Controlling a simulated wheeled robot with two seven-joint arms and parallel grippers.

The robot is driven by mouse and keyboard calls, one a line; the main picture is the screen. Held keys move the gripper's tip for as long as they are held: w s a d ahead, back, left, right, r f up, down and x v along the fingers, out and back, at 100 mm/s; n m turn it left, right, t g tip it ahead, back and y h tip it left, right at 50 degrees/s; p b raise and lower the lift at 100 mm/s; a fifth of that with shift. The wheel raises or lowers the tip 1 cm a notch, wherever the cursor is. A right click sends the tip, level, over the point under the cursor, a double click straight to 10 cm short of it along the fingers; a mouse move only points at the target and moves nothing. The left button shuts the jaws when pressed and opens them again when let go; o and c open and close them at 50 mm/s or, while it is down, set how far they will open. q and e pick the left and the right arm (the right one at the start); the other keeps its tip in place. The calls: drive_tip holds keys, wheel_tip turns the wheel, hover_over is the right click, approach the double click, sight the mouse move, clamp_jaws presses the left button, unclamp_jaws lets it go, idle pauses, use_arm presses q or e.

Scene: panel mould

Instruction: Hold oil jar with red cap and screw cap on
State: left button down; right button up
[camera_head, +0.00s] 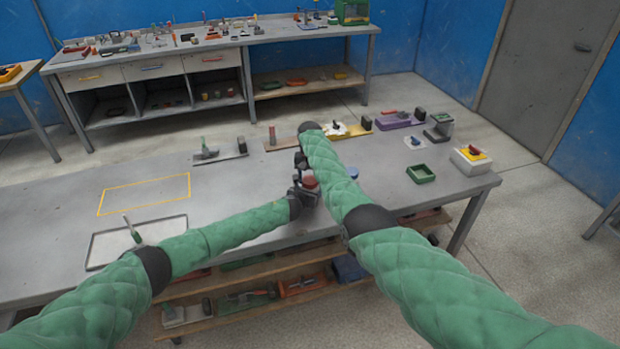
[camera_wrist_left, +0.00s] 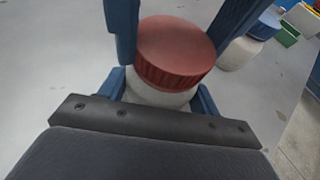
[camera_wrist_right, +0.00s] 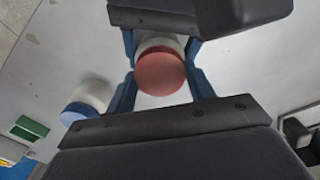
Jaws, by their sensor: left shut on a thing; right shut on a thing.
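The oil jar has a white body (camera_wrist_left: 160,94) and a ribbed red cap (camera_wrist_left: 175,50). It stands on the table between my two grippers. In the head view the red cap (camera_head: 310,182) shows beside my left gripper (camera_head: 300,192), which is shut around the jar body. My right gripper (camera_wrist_right: 163,82) comes from above, and its blue fingers are shut on the red cap (camera_wrist_right: 160,74). The cap sits on top of the jar; whether it is fully seated I cannot tell. Much of the jar body is hidden by the fingers.
A second white jar with a blue cap (camera_wrist_right: 75,112) stands close by. A green tray (camera_head: 421,174) and a white box (camera_head: 470,160) are at the right of the table. A shallow tray (camera_head: 105,247) and a yellow outlined area (camera_head: 145,193) are at the left.

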drive_tip(key=m, duration=0.2)
drive_tip(key=shift+m, duration=0.4)
drive_tip(key=o, duration=1.1)
drive_tip(key=shift+c, duration=0.2)
drive_tip(key=shift+r, duration=0.1)
